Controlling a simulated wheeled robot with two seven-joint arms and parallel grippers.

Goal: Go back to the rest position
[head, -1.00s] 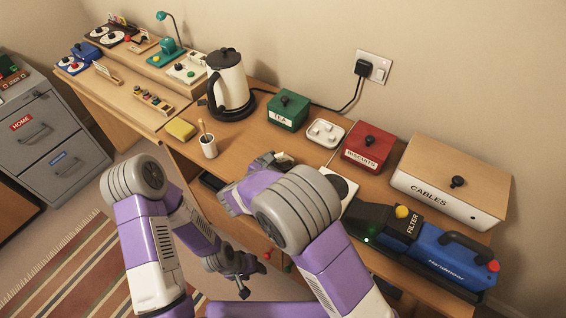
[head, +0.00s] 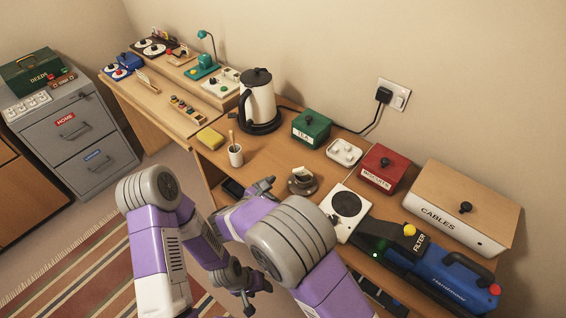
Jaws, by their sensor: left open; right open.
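My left gripper (head: 257,294) hangs low in front of the desk, its fingers apart and empty. My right gripper (head: 266,187) is at the desk's front edge, just left of a dark cup on a saucer (head: 302,183). Its fingers are small and partly hidden by my forearm, but it is open, and I see nothing held in it. The cup stands upright on the desk, apart from the gripper as far as I can tell.
The desk (head: 270,152) holds a kettle (head: 259,100), white mug (head: 235,155), yellow sponge (head: 209,138), green tin (head: 311,127), red tin (head: 382,167), white device with round black top (head: 345,208), cables box (head: 463,200) and blue vacuum (head: 445,276). A filing cabinet (head: 75,135) stands left. Floor over the striped rug (head: 85,265) is open.

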